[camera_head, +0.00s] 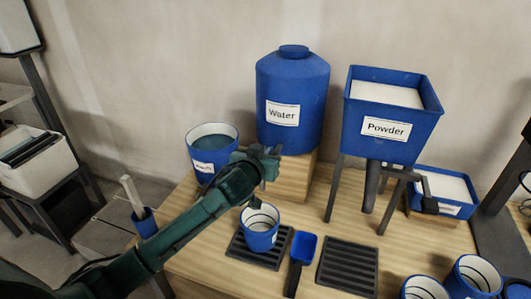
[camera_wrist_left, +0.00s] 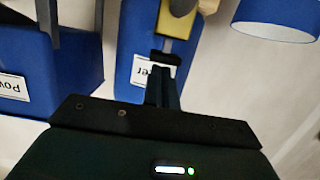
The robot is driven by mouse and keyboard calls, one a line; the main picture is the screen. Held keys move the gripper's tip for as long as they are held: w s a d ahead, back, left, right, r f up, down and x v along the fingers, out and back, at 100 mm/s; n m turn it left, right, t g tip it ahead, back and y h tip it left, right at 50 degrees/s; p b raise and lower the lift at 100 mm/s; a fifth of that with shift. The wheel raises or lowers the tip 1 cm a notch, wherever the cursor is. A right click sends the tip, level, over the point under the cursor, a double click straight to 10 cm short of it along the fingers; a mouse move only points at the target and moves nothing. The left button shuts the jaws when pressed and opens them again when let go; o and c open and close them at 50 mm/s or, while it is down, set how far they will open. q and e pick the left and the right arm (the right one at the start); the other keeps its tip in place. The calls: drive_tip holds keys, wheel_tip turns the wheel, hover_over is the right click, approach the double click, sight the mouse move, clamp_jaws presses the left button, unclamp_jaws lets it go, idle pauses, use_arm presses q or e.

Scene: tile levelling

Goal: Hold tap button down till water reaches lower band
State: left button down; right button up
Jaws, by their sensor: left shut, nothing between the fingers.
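The blue water tank (camera_head: 293,75) stands on a wooden block (camera_head: 292,178) at the back of the table. It also shows in the left wrist view (camera_wrist_left: 135,40), turned upside down. A dark spout (camera_head: 255,203) shows just below my left gripper, over the cup. A blue cup (camera_head: 262,241) with dark bands inside stands upright on a black grate; its water level cannot be made out. My left gripper (camera_head: 270,163) is shut and empty in front of the tank's lower part, hiding most of the tap. Whether its fingertips (camera_wrist_left: 163,80) touch the button is unclear. My right gripper is not seen.
A blue bucket of dark liquid (camera_head: 211,141) stands left of the tank. The powder hopper (camera_head: 387,140) stands to the right on legs. A blue scoop (camera_head: 303,247) lies between the grates, and the right grate (camera_head: 347,267) is empty. More cups (camera_head: 473,278) stand at front right.

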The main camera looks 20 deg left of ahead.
use_arm(q)
drive_tip(key=shift+f, duration=0.1)
drive_tip(key=shift+f+b, duration=0.45)
drive_tip(key=shift+f, duration=0.4)
drive_tip(key=shift+s+f, duration=0.1)
drive_tip(key=shift+f, duration=0.15)
idle(6.8)
